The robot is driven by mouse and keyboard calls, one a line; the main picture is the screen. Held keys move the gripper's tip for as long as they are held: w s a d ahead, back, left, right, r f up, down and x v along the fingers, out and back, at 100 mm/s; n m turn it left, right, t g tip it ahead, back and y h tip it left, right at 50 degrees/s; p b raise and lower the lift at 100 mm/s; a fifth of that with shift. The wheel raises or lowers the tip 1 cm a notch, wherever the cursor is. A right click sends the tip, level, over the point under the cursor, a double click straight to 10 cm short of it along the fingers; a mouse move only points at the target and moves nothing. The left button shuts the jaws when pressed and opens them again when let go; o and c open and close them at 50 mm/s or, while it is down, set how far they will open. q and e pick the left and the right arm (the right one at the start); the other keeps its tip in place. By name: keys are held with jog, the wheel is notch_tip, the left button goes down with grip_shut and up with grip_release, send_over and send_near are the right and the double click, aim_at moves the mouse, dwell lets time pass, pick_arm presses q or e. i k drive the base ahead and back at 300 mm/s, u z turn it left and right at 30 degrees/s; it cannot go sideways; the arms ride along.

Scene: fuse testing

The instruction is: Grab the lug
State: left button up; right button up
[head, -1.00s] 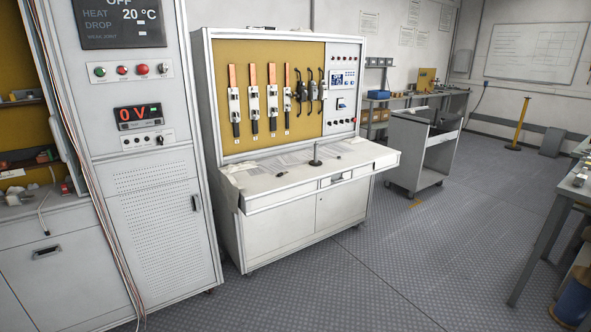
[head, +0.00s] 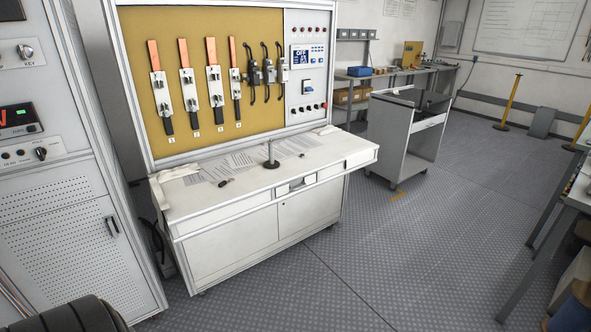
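I cannot pick out a lug for certain. A small dark object (head: 226,183) lies on the white worktop (head: 200,203) of the test bench, near its front left, too small to identify. Another tiny dark object (head: 302,155) lies farther right on the worktop. Copper strips with white clamps and black lower ends, such as this strip (head: 155,75), hang on the yellow panel (head: 135,105) above. Black hooked cables (head: 267,72) hang to their right. Neither of my grippers is in view.
A black post on a round base (head: 272,155) stands on the worktop beside papers (head: 238,160). A tall grey cabinet (head: 60,220) stands close on the left. A grey cart (head: 405,140) stands to the right. The floor (head: 400,260) before the bench is clear.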

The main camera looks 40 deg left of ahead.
aim_at(223, 183)
jog(key=z, duration=0.2)
jog(key=i, duration=1.85)
jog(key=u, duration=0.55)
jog(key=i, duration=0.9)
jog(key=u, duration=1.45)
jog(key=i, duration=0.75)
jog(key=u, duration=0.6)
